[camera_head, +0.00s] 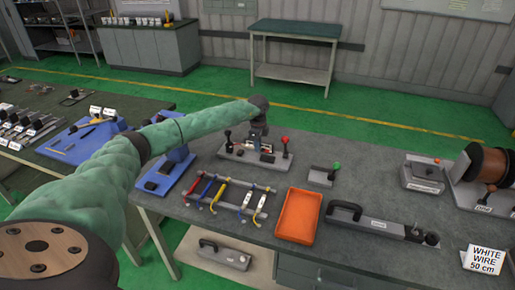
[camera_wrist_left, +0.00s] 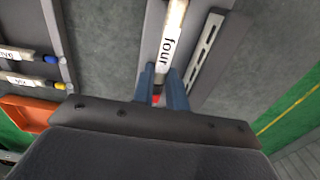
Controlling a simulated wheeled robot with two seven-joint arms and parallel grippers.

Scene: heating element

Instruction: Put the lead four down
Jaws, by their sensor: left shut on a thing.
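My left gripper (camera_head: 259,122) reaches over the grey lever fixture (camera_head: 238,154) on the near table. In the left wrist view its two blue fingers (camera_wrist_left: 163,86) are shut on lead four (camera_wrist_left: 170,40), a pale stick with a white label reading "four" and a red end between the fingers. The lead lies along a grey block, beside a slotted metal bar (camera_wrist_left: 203,50); I cannot tell whether it touches the block. My right gripper is not in view.
A rack (camera_head: 230,183) with several coloured leads stands in front of the fixture. An orange tray (camera_head: 299,216), a grey tool with a black handle (camera_head: 362,222) and a small green-knobbed lever box (camera_head: 322,176) are to its right. A black lever and a red-knobbed lever (camera_head: 285,143) rise from the fixture.

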